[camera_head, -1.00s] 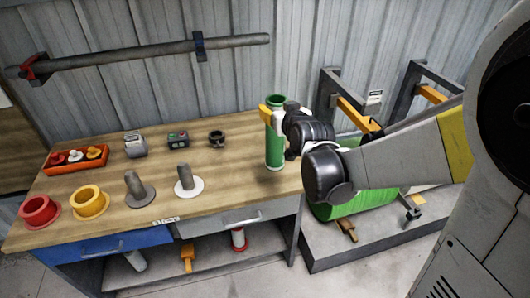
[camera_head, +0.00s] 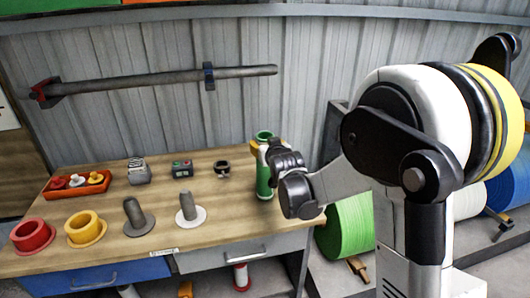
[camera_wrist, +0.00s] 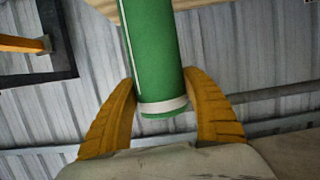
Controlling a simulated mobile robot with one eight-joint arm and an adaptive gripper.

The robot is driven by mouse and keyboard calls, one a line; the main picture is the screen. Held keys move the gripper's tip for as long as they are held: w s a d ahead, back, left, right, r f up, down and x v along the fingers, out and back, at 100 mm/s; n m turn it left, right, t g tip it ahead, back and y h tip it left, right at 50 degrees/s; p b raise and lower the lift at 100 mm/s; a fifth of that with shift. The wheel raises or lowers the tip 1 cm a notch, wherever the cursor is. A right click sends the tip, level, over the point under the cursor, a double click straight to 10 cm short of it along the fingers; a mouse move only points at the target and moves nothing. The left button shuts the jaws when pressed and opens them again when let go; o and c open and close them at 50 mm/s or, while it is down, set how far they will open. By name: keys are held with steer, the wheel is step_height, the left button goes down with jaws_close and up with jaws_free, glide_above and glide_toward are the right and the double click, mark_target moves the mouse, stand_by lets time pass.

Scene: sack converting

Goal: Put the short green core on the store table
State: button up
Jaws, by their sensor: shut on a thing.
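The green core (camera_head: 264,176) is an upright tube at the right end of the wooden-topped table (camera_head: 235,214). I cannot tell whether its lower end touches the top. My gripper (camera_head: 260,149) is shut on the core near its upper end, with the arm coming in from the right. In the wrist view, the yellow fingers (camera_wrist: 160,84) sit on both sides of the green core (camera_wrist: 155,45), near an end with a white band. A strip of wood shows at the top of that view. No label names the table legibly.
A red flanged ring (camera_head: 32,237), a yellow one (camera_head: 86,229) and two flanged pegs stand along the front. An orange tray (camera_head: 78,184), small devices and a black clamp (camera_head: 222,169) sit behind. Bare wood lies left of the core. A green roll (camera_head: 346,224) stands right of the table.

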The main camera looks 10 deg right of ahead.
steer(key=shift+f, duration=0.95)
steer(key=o, duration=1.4)
